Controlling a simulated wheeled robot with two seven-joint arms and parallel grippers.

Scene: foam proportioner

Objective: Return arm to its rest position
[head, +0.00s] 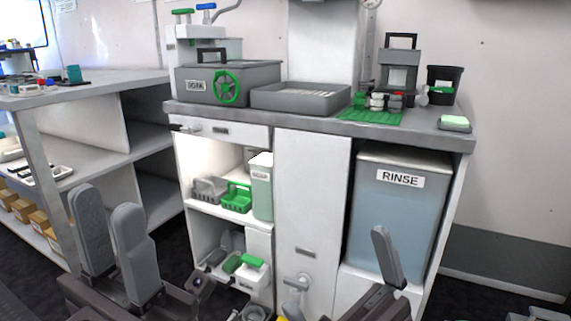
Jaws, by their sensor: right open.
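My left gripper (107,202) is at the lower left, in front of the shelving. Its two grey fingers point up and stand apart, with nothing seen between them. My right gripper (382,240) is at the lower right, in front of the cabinet. One grey finger shows clearly, in front of the blue-grey RINSE bin (400,225). It is open, and no held thing shows; its other finger is not clear. I cannot tell from this view whether either gripper touches anything.
A white cabinet (312,185) with a grey worktop (300,122) stands ahead. The worktop carries a grey box with a green wheel (228,88), a tray (300,98) and a green mat (372,117). Open shelves below hold baskets (236,197). A side bench (90,88) stands left.

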